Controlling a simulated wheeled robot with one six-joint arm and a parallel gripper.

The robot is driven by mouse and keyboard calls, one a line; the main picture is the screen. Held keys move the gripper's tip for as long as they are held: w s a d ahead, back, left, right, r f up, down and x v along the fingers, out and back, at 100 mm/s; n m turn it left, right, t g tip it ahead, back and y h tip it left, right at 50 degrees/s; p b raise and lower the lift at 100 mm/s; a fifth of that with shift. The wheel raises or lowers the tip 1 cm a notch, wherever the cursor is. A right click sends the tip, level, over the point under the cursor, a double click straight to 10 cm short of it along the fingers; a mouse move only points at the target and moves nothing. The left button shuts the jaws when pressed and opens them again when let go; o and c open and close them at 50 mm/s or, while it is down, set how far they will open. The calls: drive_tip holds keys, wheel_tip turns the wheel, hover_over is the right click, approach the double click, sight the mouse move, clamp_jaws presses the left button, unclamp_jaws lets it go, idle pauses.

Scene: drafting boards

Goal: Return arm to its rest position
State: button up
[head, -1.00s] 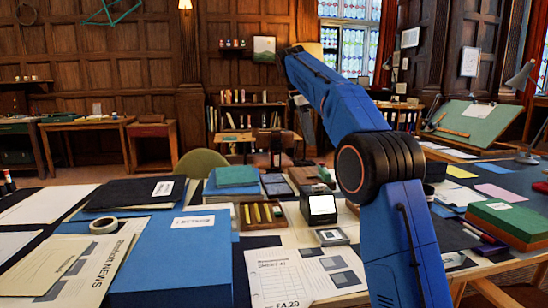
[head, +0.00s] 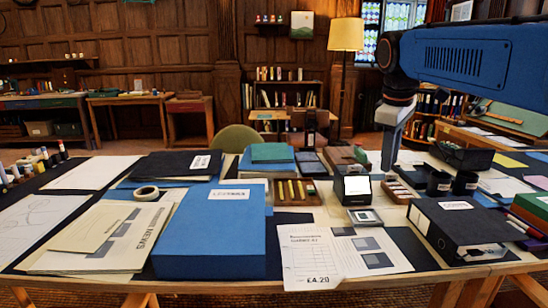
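My blue arm (head: 490,62) enters from the right edge at the top of the head view and reaches left. Its dark wrist bends down at the arm's left end. My gripper (head: 389,160) points down from there, in front of the shelves and over the far part of the table. Its fingers look narrow and close together, and I cannot tell whether they are open or shut. I see no object hanging from it.
The table holds a blue box file (head: 213,235), a black box file (head: 462,228), a card reader (head: 364,218), a small black display box (head: 354,188), dark cups (head: 439,183) and papers (head: 335,250). A floor lamp (head: 345,35) stands behind. Little tabletop is clear.

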drive_tip(key=s+f+m+t+y, duration=0.1)
drive_tip(key=s+f+m, duration=0.8)
drive_tip(key=s+f, duration=1.5)
drive_tip(key=shift+s+f+t, duration=0.35)
drive_tip(key=shift+s+t, duration=0.35)
drive_tip(key=shift+s, duration=0.1)
